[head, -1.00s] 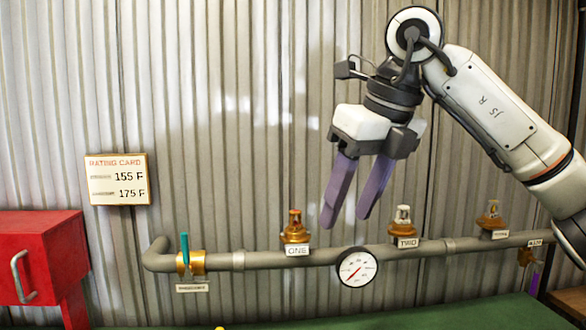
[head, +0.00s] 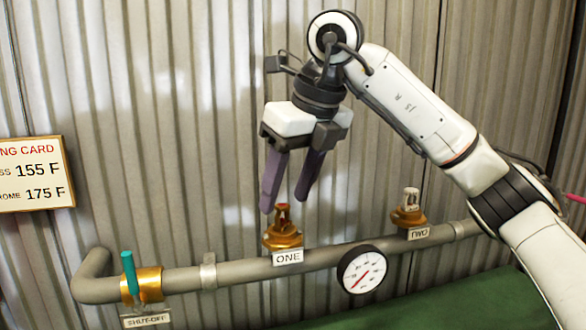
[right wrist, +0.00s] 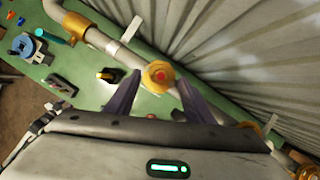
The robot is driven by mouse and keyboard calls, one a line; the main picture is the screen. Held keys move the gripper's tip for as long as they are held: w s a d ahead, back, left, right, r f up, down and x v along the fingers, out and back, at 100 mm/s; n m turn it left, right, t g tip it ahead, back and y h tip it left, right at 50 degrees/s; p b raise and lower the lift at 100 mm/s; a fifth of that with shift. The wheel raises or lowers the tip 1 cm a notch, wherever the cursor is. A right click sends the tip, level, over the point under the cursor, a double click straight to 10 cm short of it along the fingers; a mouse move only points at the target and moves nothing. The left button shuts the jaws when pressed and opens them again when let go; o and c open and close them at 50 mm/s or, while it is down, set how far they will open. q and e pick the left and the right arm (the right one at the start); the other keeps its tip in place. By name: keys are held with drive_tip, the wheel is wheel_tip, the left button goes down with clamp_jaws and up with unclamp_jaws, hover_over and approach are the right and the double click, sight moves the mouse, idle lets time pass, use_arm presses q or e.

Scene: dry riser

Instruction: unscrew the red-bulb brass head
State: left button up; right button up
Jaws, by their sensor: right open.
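The brass head with a red bulb (head: 283,229) stands upright on the grey pipe, above the label ONE. It also shows in the right wrist view (right wrist: 158,75), seen from above, lying between the two fingertips in the picture. My right gripper (head: 286,212) is open, its purple fingers pointing down, with the tips around the top of the red-bulb head in the head view. Whether the fingers touch it I cannot tell. A second brass head with a white top (head: 408,206) stands farther right above a label. My left gripper is not in view.
The grey pipe (head: 320,257) carries a round gauge (head: 361,270) and a teal-handled shut-off valve (head: 140,284). A rating card (head: 36,174) hangs on the corrugated wall. In the wrist view, a green bench (right wrist: 75,65) holds a blue round item (right wrist: 22,45) and small dark objects.

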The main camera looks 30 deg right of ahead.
sight(282, 205)
drive_tip(key=x, duration=0.3)
drive_tip(key=shift+w+f, duration=0.1)
drive_tip(key=shift+f, duration=0.05)
drive_tip(key=shift+w+f, duration=0.15)
drive_tip(key=shift+f, duration=0.15)
drive_tip(key=c, duration=1.1)
drive_tip(key=shift+r+n+p, duration=0.1)
drive_tip(key=shift+n+p, duration=0.2)
drive_tip(key=shift+p, duration=0.05)
clamp_jaws()
drive_tip(key=n+y+p, duration=0.1)
drive_tip(key=n, duration=0.1)
drive_tip(key=shift+r+n+g+p, duration=0.15)
drive_tip(key=shift+n+g+p, duration=0.15)
drive_tip(key=shift+p, duration=0.05)
drive_tip(key=shift+n+y+p, duration=0.4)
drive_tip(key=shift+n+p, duration=0.15)
drive_tip(key=shift+n, duration=0.45)
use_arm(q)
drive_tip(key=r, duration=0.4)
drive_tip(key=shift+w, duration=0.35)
use_arm(e)
drive_tip(key=shift+f, duration=0.2)
